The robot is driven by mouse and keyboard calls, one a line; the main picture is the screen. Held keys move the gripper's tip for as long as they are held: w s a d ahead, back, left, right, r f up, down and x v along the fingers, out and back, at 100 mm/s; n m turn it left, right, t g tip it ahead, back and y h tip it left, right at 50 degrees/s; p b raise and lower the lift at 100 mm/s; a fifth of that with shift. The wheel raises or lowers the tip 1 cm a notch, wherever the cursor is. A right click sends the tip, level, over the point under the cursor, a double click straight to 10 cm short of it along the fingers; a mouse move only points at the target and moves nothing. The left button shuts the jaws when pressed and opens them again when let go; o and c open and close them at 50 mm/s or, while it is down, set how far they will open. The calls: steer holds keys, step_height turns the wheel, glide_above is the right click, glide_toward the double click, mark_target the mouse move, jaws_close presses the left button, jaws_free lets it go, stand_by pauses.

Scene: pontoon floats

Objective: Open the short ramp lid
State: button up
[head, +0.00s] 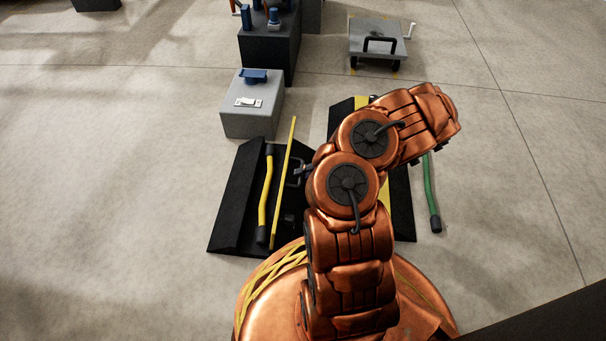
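A black ramp (236,205) lies on the floor in front of my base, with a yellow hose (265,195) in its open left channel. A thin yellow-edged lid (284,180) shows as a narrow slanted strip beside the hose and appears to stand on edge. A dark loop handle (297,172) is just right of that strip. A small dark tip, apparently my gripper (307,171), shows beside the handle. My arm hides the rest of it, so its opening and any contact are unclear. My arm also covers much of the ramp's yellow-striped right part (362,102).
A grey box (252,118) with a blue part on top stands just behind the ramp. A dark block (268,50) is beyond it. A grey cart (377,55) with a black handle is at the back. A green hose (431,195) lies at right.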

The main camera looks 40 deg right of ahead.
steer(key=o, duration=0.4)
steer(key=shift+o, duration=0.2)
steer(key=shift+s+d+r, duration=0.1)
steer(key=v, duration=1.1)
steer(key=shift+s+d+r, duration=0.15)
steer(key=shift+s+r, duration=0.1)
